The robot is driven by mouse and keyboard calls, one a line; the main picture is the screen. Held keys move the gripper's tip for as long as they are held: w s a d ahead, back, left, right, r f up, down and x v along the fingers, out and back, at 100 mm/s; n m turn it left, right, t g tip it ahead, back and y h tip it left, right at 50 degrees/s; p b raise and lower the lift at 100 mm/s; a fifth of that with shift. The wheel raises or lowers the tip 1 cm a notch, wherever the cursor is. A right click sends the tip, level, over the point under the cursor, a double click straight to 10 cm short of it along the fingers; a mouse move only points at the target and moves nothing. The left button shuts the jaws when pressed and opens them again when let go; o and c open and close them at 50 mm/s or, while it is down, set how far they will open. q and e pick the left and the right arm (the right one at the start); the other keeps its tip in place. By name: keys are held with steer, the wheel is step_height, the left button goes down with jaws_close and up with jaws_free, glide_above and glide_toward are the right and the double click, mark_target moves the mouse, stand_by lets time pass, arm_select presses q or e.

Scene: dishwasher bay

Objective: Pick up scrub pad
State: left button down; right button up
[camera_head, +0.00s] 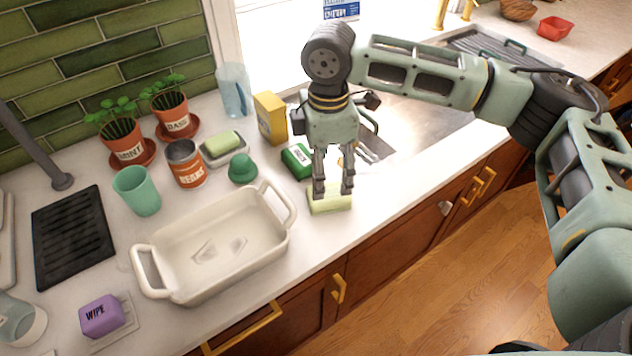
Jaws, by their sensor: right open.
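A pale yellow-green block (330,205) lies on the white counter near its front edge, right of the white baking dish. A darker green block with a white label (297,160) lies just behind it; the label is too small to read. I cannot tell for certain which of the two is the scrub pad. My right gripper (333,195) points down at the pale block, open, with its fingertips at the block and partly covering it. I cannot tell whether the fingers touch it. My left gripper is not in view.
The white baking dish (170,262) stands close on the left. A green knobbed item (242,169), a beans can (185,163), a yellow box (270,118) and a soap dish (224,158) stand behind. The sink (425,118) is to the right. A purple block (101,316) lies front left.

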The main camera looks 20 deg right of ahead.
mark_target(329, 191)
steer(key=shift+f, duration=0.4)
steer(key=shift+s+d+f+p, duration=0.2)
steer(key=shift+f+p, duration=0.05)
steer(key=shift+f, duration=0.35)
steer(key=shift+s+d+f+p, duration=0.15)
steer(key=shift+s+f+p, duration=0.05)
steer(key=shift+f, duration=0.4)
steer(key=f, duration=0.3)
steer(key=shift+w+f+p, duration=0.25)
steer(key=shift+f+p, duration=0.15)
steer(key=shift+f, duration=0.25)
steer(key=shift+c, duration=0.3)
steer(key=c, duration=0.8)
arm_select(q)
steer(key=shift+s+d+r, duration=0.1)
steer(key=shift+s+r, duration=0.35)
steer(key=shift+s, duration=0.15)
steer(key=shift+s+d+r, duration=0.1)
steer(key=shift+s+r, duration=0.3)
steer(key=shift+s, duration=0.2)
arm_select(e)
steer(key=c, duration=0.4)
